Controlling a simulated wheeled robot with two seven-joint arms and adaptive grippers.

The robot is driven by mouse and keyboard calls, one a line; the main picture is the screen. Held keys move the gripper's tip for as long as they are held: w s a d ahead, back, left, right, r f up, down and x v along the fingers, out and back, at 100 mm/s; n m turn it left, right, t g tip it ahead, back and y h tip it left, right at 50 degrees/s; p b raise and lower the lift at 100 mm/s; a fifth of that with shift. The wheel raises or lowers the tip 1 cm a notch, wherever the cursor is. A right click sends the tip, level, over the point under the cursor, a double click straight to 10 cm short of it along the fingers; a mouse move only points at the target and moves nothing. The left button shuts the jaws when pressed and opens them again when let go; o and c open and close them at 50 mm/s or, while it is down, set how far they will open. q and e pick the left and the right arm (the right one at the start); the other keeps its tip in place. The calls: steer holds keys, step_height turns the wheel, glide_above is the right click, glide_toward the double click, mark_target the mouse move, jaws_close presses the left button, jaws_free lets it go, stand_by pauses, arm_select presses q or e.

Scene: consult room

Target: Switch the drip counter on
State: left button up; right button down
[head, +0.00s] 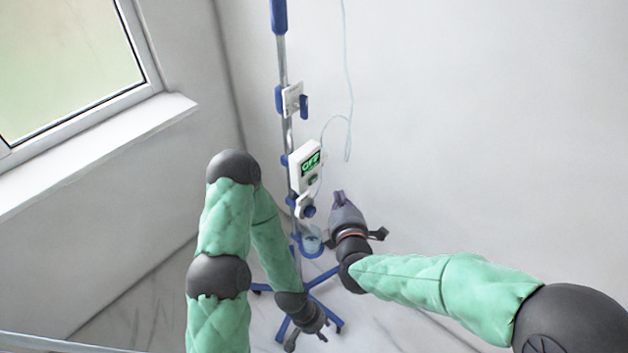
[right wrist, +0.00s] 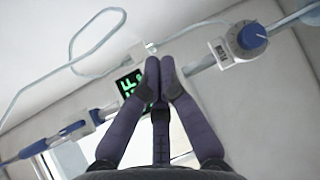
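The drip counter (head: 305,166) is a white box on the drip stand's pole, and its green display reads OFF. In the right wrist view the display (right wrist: 128,84) is partly hidden behind my fingers. My right gripper (head: 338,196) is just right of and below the counter in the head view, fingers pointing up. In the right wrist view its fingertips (right wrist: 160,64) are together with nothing between them; I cannot tell whether they touch the counter. My left gripper (head: 310,322) hangs low by the stand's base, and its fingers are unclear.
The stand's pole (head: 284,65) carries a white clamp (head: 292,100) above the counter. A white dial unit with a blue knob (right wrist: 250,36) shows beside my fingers. A thin clear tube (head: 348,90) loops at the right. The blue base (head: 322,282) stands on the floor. A window is at left.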

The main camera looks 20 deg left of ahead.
mark_target(313, 180)
steer(key=shift+w+a+p, duration=0.15)
steer(key=shift+w+a, duration=0.15)
steer(key=shift+a, duration=0.5)
steer(key=shift+w+a+p, duration=0.1)
steer(key=shift+w+a, duration=0.2)
steer(key=shift+a, duration=0.5)
steer(key=shift+w+a+p, duration=0.15)
steer(key=shift+w+a, duration=0.15)
steer(key=shift+a, duration=0.5)
steer(key=shift+a, duration=0.1)
steer(key=shift+w+a+p, duration=0.1)
steer(key=shift+a+p, duration=0.2)
steer(key=shift+p, duration=0.1)
